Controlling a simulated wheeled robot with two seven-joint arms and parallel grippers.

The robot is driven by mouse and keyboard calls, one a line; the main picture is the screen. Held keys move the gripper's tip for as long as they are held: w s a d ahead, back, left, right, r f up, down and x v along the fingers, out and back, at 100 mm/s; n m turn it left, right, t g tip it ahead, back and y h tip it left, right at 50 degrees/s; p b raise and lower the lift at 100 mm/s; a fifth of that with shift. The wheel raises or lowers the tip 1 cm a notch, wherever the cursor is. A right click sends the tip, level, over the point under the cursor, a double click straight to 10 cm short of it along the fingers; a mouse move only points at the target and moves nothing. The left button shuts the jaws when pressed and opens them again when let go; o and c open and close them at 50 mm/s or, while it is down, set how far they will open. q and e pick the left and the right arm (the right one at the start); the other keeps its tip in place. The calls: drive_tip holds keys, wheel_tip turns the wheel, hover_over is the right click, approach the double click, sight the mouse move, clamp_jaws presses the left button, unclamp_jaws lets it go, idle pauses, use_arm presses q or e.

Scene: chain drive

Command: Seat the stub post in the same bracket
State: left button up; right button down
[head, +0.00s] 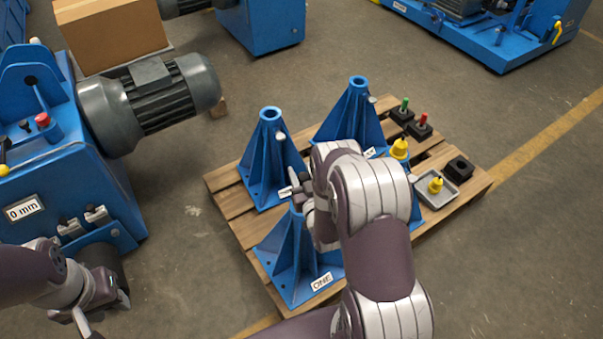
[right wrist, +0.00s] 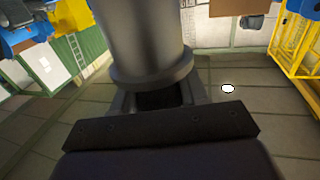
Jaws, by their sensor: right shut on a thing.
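Several blue brackets with round sockets on top stand on a wooden pallet (head: 222,206). One bracket (head: 292,262), labelled ONE, is at the front; another (head: 270,165) is behind it on the left, and a third (head: 350,118) is at the back. My right gripper (head: 307,196) is by the top of bracket ONE, partly hidden by my arm. In the right wrist view it is shut on a grey cylindrical post with a collar (right wrist: 150,45). Whether the post touches the socket is hidden. My left gripper (head: 88,318) is low at the left, apart from the pallet, its fingers unclear.
A blue machine (head: 60,180) with a grey motor (head: 165,95) stands left of the pallet. Yellow pieces (head: 399,149), a grey tray (head: 450,194), a black block (head: 459,168) and green- and red-topped pieces (head: 422,124) are on the pallet's right side.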

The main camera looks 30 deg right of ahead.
drive_tip(key=shift+w+f+b, duration=0.1)
drive_tip(key=shift+f+b, duration=3.75)
drive_tip(key=shift+f, duration=0.45)
drive_tip(key=c, duration=0.5)
unclamp_jaws()
drive_tip(key=shift+s+f, duration=0.15)
drive_tip(key=shift+s, duration=0.05)
drive_tip(key=s+a+p, duration=0.1)
drive_tip(key=s+a, duration=0.1)
drive_tip(key=s, duration=1)
drive_tip(key=shift+s+a+p, duration=0.15)
drive_tip(key=shift+p, duration=0.2)
